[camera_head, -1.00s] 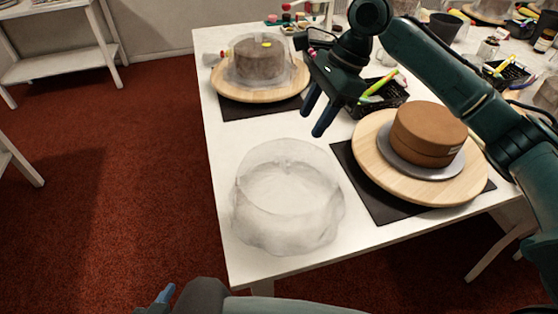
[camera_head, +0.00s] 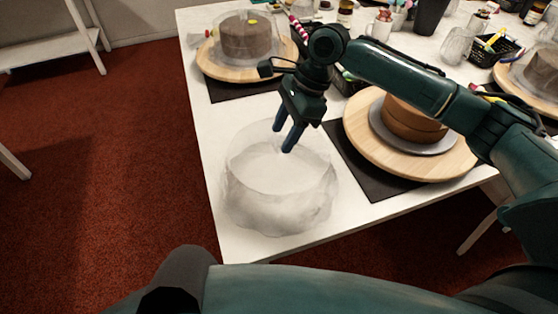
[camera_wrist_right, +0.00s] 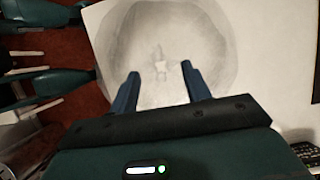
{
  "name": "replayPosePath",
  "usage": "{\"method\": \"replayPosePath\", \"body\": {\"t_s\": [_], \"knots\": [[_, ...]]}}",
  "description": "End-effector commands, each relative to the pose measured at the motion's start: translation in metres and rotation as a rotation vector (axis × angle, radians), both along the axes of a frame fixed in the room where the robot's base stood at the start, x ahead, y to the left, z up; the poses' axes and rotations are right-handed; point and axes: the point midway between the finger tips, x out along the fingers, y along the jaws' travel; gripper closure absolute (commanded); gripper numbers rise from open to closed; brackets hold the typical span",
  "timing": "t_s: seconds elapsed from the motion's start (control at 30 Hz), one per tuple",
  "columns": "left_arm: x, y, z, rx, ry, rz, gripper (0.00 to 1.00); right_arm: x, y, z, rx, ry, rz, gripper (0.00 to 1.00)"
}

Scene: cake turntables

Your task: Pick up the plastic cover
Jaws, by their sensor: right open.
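The clear plastic cover (camera_head: 275,205) is a crinkled, see-through round cover on the white table's near left corner. It also fills the upper middle of the right wrist view (camera_wrist_right: 205,50). My right gripper (camera_head: 282,141) is open, with its two blue fingers pointing down over the far part of the cover. In the right wrist view, its fingers (camera_wrist_right: 162,78) are apart with the cover ahead of them. I cannot tell whether they touch it. Part of my left arm crosses the bottom of the head view, but its fingers do not show.
A brown cake (camera_head: 400,120) on a wooden turntable (camera_head: 375,150) stands right of the cover on a black mat (camera_head: 352,170). A covered cake (camera_head: 245,42) stands on another turntable (camera_head: 215,65) at the back left. The white table (camera_head: 205,150) is bare left of the cover.

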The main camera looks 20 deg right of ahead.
Motion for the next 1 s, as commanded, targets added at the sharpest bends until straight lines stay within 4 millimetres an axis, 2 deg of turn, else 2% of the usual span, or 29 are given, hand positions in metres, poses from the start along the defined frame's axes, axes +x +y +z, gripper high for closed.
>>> {"method": "replayPosePath", "body": {"t_s": [0.13,0.4,1.0], "knots": [[0.0007,-0.0001,-0.0005,-0.003,-0.002,0.002,0.58,0.0002,0.0062,-0.0149,0.0,0.0,0.0,0.52],[0.0009,-0.0005,-0.0002,-0.007,-0.002,0.004,0.58,0.0004,0.0069,-0.0166,-0.001,-0.001,0.001,0.53],[0.0001,-0.001,-0.0025,-0.007,0.004,0.003,0.58,0.0004,0.0066,-0.0162,-0.001,-0.001,0.001,1.0]]}}
